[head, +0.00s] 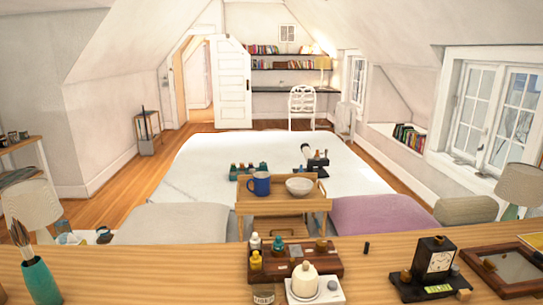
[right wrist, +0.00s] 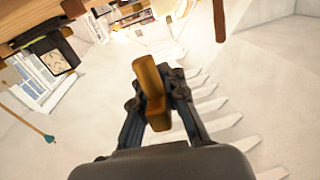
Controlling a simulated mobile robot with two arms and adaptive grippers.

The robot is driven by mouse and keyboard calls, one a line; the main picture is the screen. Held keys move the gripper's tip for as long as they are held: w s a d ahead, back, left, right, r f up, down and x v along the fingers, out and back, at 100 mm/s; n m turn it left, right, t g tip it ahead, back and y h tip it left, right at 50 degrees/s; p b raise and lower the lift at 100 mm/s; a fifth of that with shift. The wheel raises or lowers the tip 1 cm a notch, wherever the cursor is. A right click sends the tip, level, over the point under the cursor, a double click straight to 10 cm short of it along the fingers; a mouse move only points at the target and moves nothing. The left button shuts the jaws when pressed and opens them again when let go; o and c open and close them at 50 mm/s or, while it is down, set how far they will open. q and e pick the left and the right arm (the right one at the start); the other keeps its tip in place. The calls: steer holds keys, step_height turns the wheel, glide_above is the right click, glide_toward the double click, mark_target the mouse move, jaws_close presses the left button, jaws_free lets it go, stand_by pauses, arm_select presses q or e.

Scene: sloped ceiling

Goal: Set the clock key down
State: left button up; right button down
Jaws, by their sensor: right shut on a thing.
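In the right wrist view my right gripper (right wrist: 155,98) is shut on a brass-brown piece, the clock key (right wrist: 150,85), which sticks up between the two dark fingers. The key is held in the air, with pale surfaces blurred behind it. Neither gripper shows in the head view, and my left gripper is in no view. A small black clock (head: 438,257) with a white dial stands on a dark base (head: 421,288) at the right of the wooden tabletop (head: 160,265) in the head view.
A brown framed tray (head: 479,263) lies right of the clock. A wooden rack (head: 325,262) with small bottles and a white pot (head: 304,281) stand at the front middle. A teal brush cup (head: 38,280) stands at left. The left half of the tabletop is mostly bare.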

steer(key=shift+w+d+r+m+h, duration=0.2)
steer(key=shift+m+h, duration=0.35)
steer(key=shift+h, duration=0.3)
steer(key=shift+w+d+r+m+h, duration=0.2)
steer(key=shift+m+h, duration=0.35)
steer(key=shift+h, duration=0.3)
